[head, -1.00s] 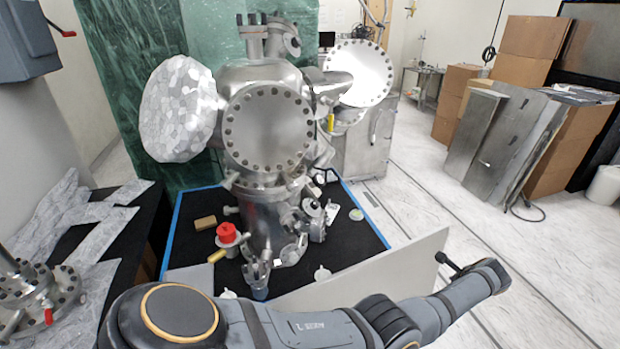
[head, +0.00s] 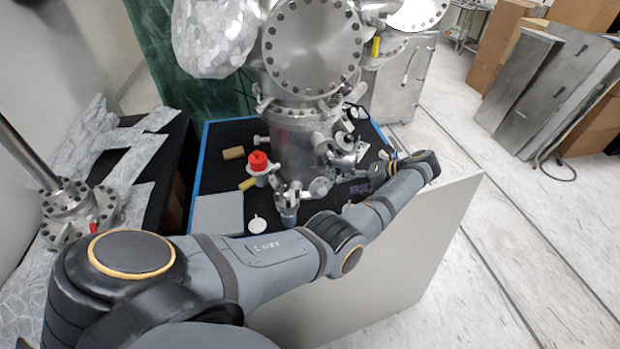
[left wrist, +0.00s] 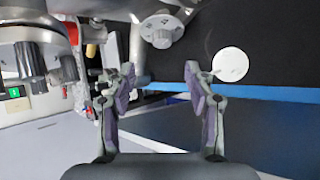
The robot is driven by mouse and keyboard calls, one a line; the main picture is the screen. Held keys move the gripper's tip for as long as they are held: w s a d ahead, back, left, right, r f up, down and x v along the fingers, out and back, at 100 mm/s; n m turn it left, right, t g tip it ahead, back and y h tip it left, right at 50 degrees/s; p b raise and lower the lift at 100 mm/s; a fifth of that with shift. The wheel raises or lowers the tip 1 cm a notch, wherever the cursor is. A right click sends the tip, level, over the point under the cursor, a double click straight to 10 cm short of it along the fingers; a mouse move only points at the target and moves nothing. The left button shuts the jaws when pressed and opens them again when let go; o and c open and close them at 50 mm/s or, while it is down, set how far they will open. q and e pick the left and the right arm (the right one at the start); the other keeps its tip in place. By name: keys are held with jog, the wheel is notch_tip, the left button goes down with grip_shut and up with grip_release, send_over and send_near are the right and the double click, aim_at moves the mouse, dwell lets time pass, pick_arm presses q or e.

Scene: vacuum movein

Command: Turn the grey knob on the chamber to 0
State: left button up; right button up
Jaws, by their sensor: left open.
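The steel chamber (head: 300,150) stands on a black-topped table with blue edges. A round grey knob-like part (left wrist: 162,32) shows at the top of the left wrist view, beyond my fingertips. A similar round grey part (head: 320,187) sits low on the chamber in the head view; I cannot tell for sure that it is the same one, and I cannot read any number. My left gripper (head: 362,188) is near the chamber's lower right side. In the left wrist view the left gripper (left wrist: 160,72) is open and empty, apart from the round part. The right gripper is not seen.
A red-topped valve (head: 258,162) and a white disc (head: 257,225) are near the chamber's base. A pale panel (head: 400,262) stands along the table's front, below my left arm. Cardboard boxes (head: 508,45) stand at the right.

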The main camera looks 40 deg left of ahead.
aim_at(324, 191)
pick_arm(q)
jog(key=x, duration=0.9)
jog(key=shift+a+f, duration=0.15)
jog(key=shift+f, duration=0.1)
jog(key=shift+a+f, duration=0.25)
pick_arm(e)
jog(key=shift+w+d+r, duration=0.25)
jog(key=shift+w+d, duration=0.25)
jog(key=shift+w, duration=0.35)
